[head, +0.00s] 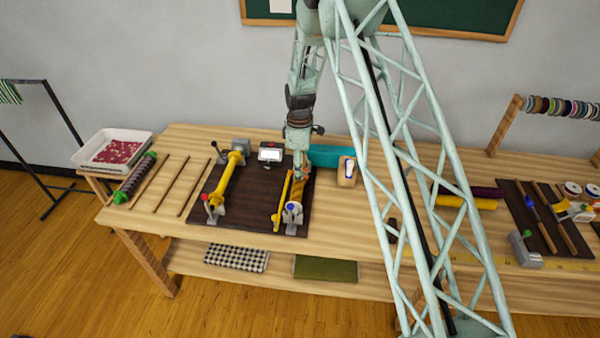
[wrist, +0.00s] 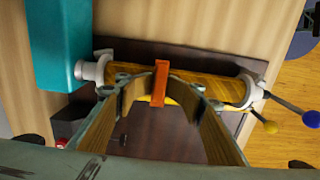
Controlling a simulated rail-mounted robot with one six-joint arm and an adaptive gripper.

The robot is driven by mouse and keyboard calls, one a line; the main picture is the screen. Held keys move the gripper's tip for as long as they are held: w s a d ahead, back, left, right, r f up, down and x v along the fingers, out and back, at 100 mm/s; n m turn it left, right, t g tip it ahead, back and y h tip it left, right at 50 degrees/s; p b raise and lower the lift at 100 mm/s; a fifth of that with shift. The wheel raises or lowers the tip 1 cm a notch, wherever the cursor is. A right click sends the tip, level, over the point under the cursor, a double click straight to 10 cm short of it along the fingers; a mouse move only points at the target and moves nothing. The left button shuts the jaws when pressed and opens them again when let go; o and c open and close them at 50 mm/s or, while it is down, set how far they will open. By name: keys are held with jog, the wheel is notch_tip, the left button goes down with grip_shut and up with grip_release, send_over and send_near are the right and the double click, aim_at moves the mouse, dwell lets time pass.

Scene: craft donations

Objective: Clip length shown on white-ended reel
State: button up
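The white-ended reel (head: 296,193) stands at the right of the dark mat, wound with gold-yellow material. In the wrist view the gold roll (wrist: 215,87) lies across between pale end pieces, with blue and yellow knobs at its right end. My gripper (head: 300,174) is over this reel. In the wrist view its wood-lined fingers (wrist: 160,85) close in on an orange clip (wrist: 160,80), which lies across the roll and appears held between the tips. Whether the clip touches the roll is unclear. A small display (head: 270,153) stands behind; its reading is too small to tell.
Another yellow reel (head: 228,175) with a red knob stands at the mat's left. A yellow strip (head: 281,202) lies beside the white-ended reel. Sticks and a white tray (head: 112,132) are farther left.

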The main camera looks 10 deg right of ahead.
jog(key=shift+w+r, duration=0.1)
jog(key=shift+r, duration=0.75)
notch_tip(320, 180, up, 8)
jog(key=shift+r, duration=1.15)
